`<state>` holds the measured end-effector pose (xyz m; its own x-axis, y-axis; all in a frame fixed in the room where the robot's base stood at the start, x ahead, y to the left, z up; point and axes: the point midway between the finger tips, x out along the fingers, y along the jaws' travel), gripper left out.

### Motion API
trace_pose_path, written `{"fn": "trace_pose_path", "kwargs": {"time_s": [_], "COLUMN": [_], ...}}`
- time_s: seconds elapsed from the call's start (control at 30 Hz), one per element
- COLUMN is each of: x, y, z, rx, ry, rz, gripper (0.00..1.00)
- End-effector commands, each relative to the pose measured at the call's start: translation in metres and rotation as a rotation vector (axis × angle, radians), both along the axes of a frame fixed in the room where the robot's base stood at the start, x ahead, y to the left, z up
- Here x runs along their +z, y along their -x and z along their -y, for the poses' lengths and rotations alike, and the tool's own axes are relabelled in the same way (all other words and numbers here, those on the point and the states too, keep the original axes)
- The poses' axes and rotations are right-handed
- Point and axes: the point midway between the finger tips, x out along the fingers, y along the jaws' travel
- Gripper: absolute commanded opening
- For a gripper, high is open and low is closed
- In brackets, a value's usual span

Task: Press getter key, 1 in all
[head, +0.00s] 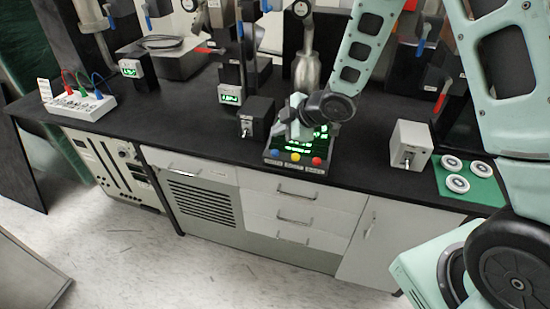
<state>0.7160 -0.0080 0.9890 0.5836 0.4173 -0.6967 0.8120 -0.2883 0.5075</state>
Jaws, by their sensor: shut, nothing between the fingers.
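A dark control box (270,162) with a green lit display (320,140) stands near the front edge of the black bench. Along its front are a blue key (275,153), a yellow key (295,157) and a red key (317,161). The labels below them are too small to read, so I cannot tell which is the getter key. My gripper (288,135) is shut and empty, over the left part of the box, just behind the blue and yellow keys. It hides part of the display. I cannot tell whether it touches the box.
A black box with a switch (257,115) stands close left of my gripper, and a grey switch box (411,143) to the right. A green mat (481,190) holds three white rings. A white unit with coloured cables (80,106) is far left. Steel vacuum parts (307,72) stand behind.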

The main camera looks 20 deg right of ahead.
Motion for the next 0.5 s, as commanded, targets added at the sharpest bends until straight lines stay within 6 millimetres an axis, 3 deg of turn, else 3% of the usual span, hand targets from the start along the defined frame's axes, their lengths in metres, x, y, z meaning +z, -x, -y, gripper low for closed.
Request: {"fn": "trace_pose_path", "kwargs": {"time_s": [0.03,0.2,0.5], "x": [-0.014,-0.034,-0.041], "y": [0.000,0.000,0.000], "z": [0.000,0.000,0.000], "rx": [0.000,-0.001,-0.001], "ry": [0.000,-0.001,-0.001], "rz": [0.000,0.000,0.000], "gripper": [0.00,0.00,0.00]}}
